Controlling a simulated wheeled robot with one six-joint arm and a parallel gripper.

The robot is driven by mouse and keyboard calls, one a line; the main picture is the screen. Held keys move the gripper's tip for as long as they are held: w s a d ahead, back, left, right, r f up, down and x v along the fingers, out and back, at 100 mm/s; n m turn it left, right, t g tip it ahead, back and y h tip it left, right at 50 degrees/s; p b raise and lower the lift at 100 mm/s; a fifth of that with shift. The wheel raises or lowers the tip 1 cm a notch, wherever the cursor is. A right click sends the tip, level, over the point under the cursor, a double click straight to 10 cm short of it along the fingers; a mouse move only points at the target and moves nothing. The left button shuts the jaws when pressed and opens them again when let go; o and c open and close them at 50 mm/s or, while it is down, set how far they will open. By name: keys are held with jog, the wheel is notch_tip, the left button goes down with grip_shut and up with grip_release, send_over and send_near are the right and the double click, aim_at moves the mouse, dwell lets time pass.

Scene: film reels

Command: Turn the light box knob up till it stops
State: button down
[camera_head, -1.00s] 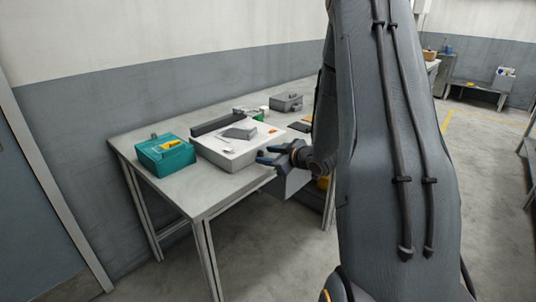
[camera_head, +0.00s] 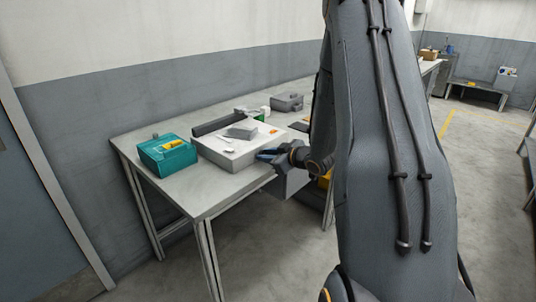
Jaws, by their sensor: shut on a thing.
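The light box (camera_head: 222,158) is a grey box with a pale white top, standing on the grey table. My gripper (camera_head: 262,155) is at the right end of the light box's front side, its blue-tipped fingers close together and pointing left at the box. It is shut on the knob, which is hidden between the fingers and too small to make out. How far the knob is turned cannot be seen.
A teal box (camera_head: 167,160) with a yellow thing on it stands left of the light box. A grey case (camera_head: 287,102) stands farther back. A dark grey block and small items lie on the light box top. The table's front left corner (camera_head: 195,205) is bare.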

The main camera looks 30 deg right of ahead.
jog(key=shift+d+r+m+y+p, duration=0.25)
jog(key=shift+m+y+p, duration=0.35)
jog(key=shift+p, duration=0.65)
jog(key=shift+w+d+f+m+g+y+p, duration=0.1)
jog(key=shift+m+g+y+p, duration=0.2)
jog(key=shift+m+p, duration=0.45)
jog(key=shift+d+m+g+y+p, duration=0.1)
jog(key=shift+m+y+p, duration=0.4)
jog(key=shift+p, duration=0.35)
jog(key=c, duration=1.5)
grip_release()
jog(key=shift+c, duration=0.2)
jog(key=shift+a, duration=0.15)
jog(key=shift+s, duration=0.2)
jog(key=b+v, duration=0.1)
jog(key=v, duration=0.6)
jog(key=shift+s+b, duration=0.15)
jog(key=shift+b, duration=0.15)
